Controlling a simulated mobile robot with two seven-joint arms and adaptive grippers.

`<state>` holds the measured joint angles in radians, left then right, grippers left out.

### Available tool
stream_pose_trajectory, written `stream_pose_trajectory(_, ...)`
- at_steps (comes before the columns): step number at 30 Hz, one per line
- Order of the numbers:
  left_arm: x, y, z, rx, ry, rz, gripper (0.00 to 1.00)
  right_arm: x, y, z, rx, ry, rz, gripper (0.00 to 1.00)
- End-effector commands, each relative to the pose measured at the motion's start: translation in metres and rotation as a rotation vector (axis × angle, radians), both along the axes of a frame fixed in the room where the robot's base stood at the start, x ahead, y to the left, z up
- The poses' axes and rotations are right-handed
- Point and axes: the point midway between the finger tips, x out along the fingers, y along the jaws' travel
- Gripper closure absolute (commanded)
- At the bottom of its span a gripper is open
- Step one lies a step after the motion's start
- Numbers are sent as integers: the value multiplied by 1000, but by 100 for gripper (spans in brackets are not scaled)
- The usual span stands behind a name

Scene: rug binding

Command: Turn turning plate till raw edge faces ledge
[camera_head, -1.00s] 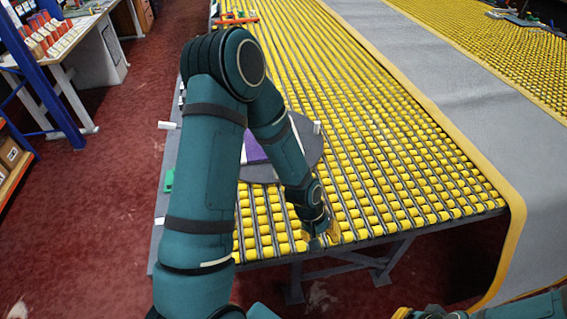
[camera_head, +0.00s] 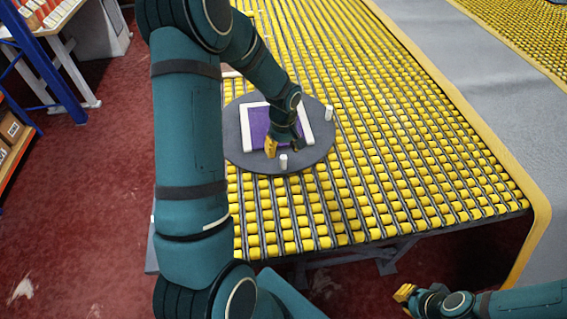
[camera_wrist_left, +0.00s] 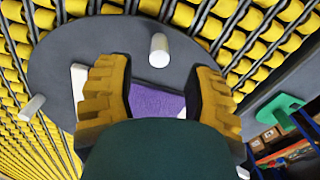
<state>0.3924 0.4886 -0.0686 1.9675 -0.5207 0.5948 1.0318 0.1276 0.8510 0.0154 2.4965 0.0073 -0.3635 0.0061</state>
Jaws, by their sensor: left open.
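The turning plate (camera_head: 318,155) is a dark grey disc on the yellow roller table. A purple rug piece (camera_head: 258,122) lies on it, with white strips along its far, left and right sides; my left gripper partly covers its near side. White pegs stand on the plate, one at the near rim (camera_head: 283,162) and one at the right (camera_head: 328,114). My left gripper (camera_head: 284,148) is open over the plate's near part. In the left wrist view, the near peg (camera_wrist_left: 158,50) stands ahead of the gap between its fingers, apart from them. My right gripper (camera_head: 405,292) is low in front of the table, its fingers unclear.
The roller table (camera_head: 400,170) is clear to the right of the plate. A grey runner with yellow edges (camera_head: 470,100) lies further right. In the left wrist view, a grey table border (camera_wrist_left: 275,78) with a green part (camera_wrist_left: 278,108) lies beyond the plate.

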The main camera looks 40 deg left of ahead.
Motion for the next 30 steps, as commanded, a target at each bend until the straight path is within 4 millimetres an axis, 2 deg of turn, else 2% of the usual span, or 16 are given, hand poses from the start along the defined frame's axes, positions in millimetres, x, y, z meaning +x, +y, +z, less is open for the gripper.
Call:
stream_pose_trajectory(1,-1,0,-13,-2,3,-1,48,-1,0,-3,0,2,2,100)
stream_pose_trajectory(3,0,-1,-26,-1,2,0,48,-1,0,-4,0,2,2,100)
stream_pose_trajectory(10,0,0,-58,0,0,-2,48,-3,1,-9,2,6,6,100)
stream_pose_trajectory(15,0,0,-67,0,-1,0,48,-3,1,-10,2,7,6,100)
stream_pose_trajectory(24,0,0,-69,0,-2,-1,48,-3,1,-10,2,7,6,100)
stream_pose_trajectory(25,0,0,-69,0,-2,-1,52,-3,1,-10,2,7,6,100)
stream_pose_trajectory(29,0,0,-68,-1,-2,-1,98,-3,1,-10,2,7,6,100)
stream_pose_trajectory(30,0,0,-68,0,-1,-1,100,-3,1,-10,2,7,6,100)
